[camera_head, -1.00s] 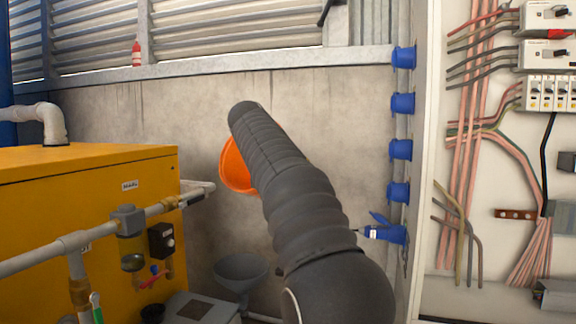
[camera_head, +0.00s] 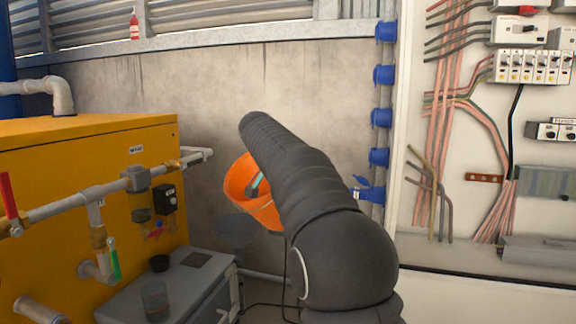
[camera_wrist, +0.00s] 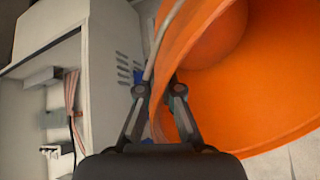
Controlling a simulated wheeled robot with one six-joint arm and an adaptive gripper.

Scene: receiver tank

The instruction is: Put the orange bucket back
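The orange bucket (camera_head: 237,184) is in the middle of the head view, tilted with its opening partly showing. My dark arm hides its right side. In the wrist view the bucket (camera_wrist: 270,100) fills the right side, very close. My gripper (camera_wrist: 158,92) has one finger on each side of the bucket's wall near the rim and is shut on it. A small teal part of the gripper shows inside the bucket in the head view. The bucket hangs in the air in front of the concrete wall.
A yellow machine (camera_head: 60,160) with pipes and valves stands at left. A grey funnel-like basin (camera_head: 236,230) is below the bucket. Blue sockets (camera_head: 383,75) and an open electrical panel (camera_head: 470,200) are at right.

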